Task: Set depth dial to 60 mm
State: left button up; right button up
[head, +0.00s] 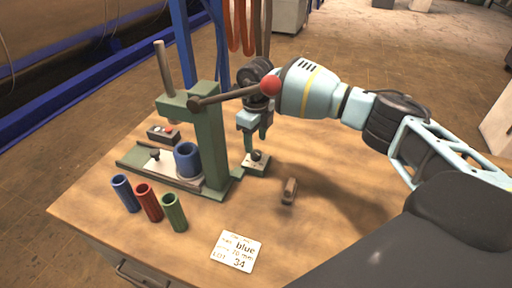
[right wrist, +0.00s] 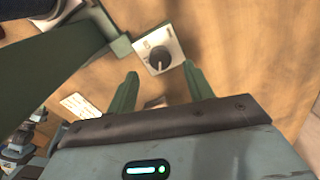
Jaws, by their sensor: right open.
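The depth dial is a black knob on a small pale plate (head: 257,162) at the right foot of the green press. In the right wrist view the dial (right wrist: 159,56) lies just beyond my fingertips, its scale too small to read. My right gripper (head: 256,136) is open and points down right above the dial. The right wrist view shows its two green fingers (right wrist: 160,84) spread apart, with nothing between them. I cannot tell whether either finger touches the knob. My left gripper is not in view.
The green press (head: 210,140) has a red-knobbed lever (head: 235,95) near my right wrist and a blue cup (head: 187,160) on its base. Blue, red and green tubes (head: 149,202) stand in front.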

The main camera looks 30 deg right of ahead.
jog(key=shift+r, duration=1.4)
jog(key=shift+s+f, duration=0.1)
